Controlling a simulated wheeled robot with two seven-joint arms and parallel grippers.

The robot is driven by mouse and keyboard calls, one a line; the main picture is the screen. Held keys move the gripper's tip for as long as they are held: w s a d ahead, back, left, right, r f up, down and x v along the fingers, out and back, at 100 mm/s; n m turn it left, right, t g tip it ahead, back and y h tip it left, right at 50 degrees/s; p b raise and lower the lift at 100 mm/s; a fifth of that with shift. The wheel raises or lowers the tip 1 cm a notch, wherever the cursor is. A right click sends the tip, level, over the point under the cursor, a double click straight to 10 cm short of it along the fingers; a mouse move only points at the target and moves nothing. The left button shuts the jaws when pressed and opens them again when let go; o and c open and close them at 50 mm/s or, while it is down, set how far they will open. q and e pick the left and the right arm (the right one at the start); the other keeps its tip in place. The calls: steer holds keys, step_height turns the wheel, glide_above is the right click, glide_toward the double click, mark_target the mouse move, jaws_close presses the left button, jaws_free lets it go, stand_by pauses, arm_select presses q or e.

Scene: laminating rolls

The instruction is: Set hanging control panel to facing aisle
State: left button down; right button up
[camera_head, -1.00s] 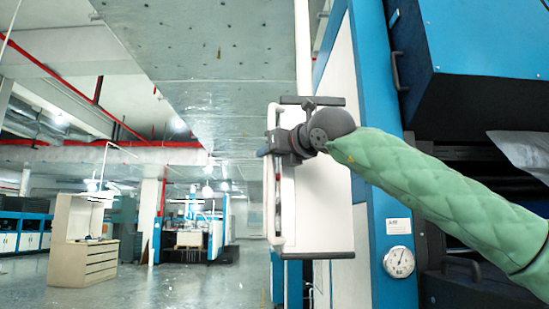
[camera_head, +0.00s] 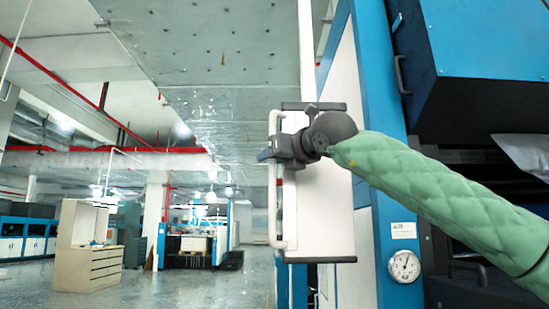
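The hanging control panel (camera_head: 325,215) is a white box with dark top and bottom edges, hanging from a pale vertical pole (camera_head: 306,50) right of the middle. Its broad white side shows; no screen or buttons are visible. A white bar handle (camera_head: 277,215) runs down its left edge. My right gripper (camera_head: 268,154), at the end of the green-sleeved arm, reaches across the panel's upper part. Its dark fingers are closed around the handle's upper half. The wrist hides part of the panel. My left gripper is not in view.
A blue and white machine (camera_head: 372,150) with a round gauge (camera_head: 405,266) stands close behind and right of the panel. A dark blue housing (camera_head: 485,95) overhangs at upper right. The aisle floor (camera_head: 190,288) at left is open, with a beige cabinet (camera_head: 88,265) farther off.

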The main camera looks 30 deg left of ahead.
steer(key=b+v, duration=0.1)
steer(key=v, duration=0.7)
stand_by(0.4)
